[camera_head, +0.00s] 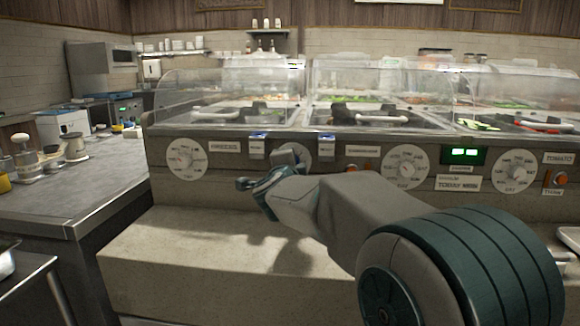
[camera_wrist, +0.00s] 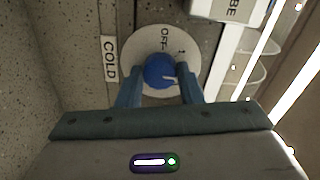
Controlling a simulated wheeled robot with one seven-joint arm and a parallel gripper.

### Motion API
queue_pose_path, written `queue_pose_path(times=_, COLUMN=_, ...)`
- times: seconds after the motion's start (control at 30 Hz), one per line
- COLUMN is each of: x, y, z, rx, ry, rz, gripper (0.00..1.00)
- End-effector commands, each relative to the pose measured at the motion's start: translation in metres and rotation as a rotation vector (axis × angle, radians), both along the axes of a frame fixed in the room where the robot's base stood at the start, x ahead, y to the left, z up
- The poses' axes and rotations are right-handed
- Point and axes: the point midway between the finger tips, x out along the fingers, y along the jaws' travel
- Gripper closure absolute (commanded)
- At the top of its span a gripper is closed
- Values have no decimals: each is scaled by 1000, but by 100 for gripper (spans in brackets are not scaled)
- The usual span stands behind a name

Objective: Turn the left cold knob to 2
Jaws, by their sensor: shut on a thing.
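The blue cold knob (camera_wrist: 159,71) sits on a round white dial plate (camera_wrist: 130,47) in the wrist view, beside a label reading COLD (camera_wrist: 110,58). OFF and a 1 can be read on the plate; its lower part is hidden by my fingers. A short white mark on the knob points to the right in the picture. My gripper (camera_wrist: 160,74) has a finger on each side of the knob and is shut on it. In the head view my gripper (camera_head: 285,165) reaches the panel at this dial (camera_head: 300,150) and covers much of it.
Other white dials stand on the panel, one to the left (camera_head: 186,157) and two to the right (camera_head: 405,166) (camera_head: 515,171). A green-lit display (camera_head: 464,154) is between the right two. Clear covers (camera_head: 225,95) rise above food wells. A counter (camera_head: 75,190) stands left.

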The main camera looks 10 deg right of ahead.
Motion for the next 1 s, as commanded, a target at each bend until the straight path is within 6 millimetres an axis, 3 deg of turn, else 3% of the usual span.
queue_pose_path(times=0.03, x=0, y=1, z=0, rx=0, ry=0, rz=1, gripper=61)
queue_pose_path(times=0.1, x=0, y=1, z=0, rx=-1, ry=0, rz=1, gripper=45)
queue_pose_path(times=0.53, x=-10, y=3, z=2, rx=-1, ry=-1, rz=0, gripper=45)
queue_pose_path(times=1.0, x=-98, y=33, z=9, rx=0, ry=-2, rz=2, gripper=45)
